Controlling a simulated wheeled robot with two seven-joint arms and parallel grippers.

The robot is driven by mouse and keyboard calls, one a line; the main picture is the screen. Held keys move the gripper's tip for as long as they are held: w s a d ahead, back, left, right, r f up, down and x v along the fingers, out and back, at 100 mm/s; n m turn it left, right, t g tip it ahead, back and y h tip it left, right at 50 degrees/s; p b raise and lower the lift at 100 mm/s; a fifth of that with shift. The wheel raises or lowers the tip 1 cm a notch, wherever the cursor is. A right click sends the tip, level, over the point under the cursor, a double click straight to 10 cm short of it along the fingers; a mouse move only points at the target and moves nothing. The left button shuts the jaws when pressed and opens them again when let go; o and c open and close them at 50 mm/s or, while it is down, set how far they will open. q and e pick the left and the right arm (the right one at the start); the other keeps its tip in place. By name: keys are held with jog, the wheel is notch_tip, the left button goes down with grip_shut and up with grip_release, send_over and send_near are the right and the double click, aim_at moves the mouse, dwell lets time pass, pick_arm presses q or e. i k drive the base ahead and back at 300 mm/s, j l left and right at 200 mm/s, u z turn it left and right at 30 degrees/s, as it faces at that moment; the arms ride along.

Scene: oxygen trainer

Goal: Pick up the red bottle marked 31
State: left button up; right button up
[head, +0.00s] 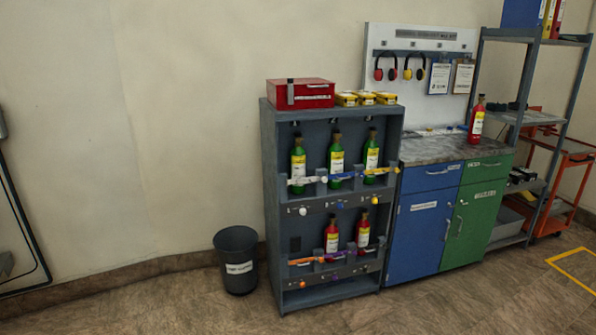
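Two red bottles stand on the lower shelf of the grey rack, a left one (332,235) and a right one (363,231), behind an orange and purple strap. Another red bottle (476,120) stands upright on the worktop at the right. All have pale yellow labels, but the numbers are too small to read, so I cannot tell which is marked 31. Neither of my grippers is in view.
The grey rack (271,180) holds several green bottles (336,158) on its upper shelf, with a red toolbox (301,93) on top. A blue and green cabinet (418,235) adjoins it. A dark bin (238,258) stands left. Floor in front is clear.

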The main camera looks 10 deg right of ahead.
aim_at(476, 124)
jog(key=i+z, duration=0.35)
jog(key=i, duration=0.25)
jog(key=i+j+z, duration=0.2)
jog(key=i+z, duration=0.2)
jog(key=i, duration=0.2)
jog(key=i+l+z, duration=0.15)
jog(key=i+z, duration=0.2)
jog(key=z, duration=0.15)
jog(key=i+z, duration=0.3)
jog(key=z, duration=0.2)
jog(key=i+j+z, duration=0.1)
jog(key=i+z, duration=0.25)
jog(key=z, duration=0.15)
jog(key=i+z, duration=0.3)
jog(key=i, duration=0.2)
jog(key=i+z, duration=0.3)
jog(key=i, duration=0.2)
jog(key=u, duration=0.25)
jog(key=i+l, duration=0.05)
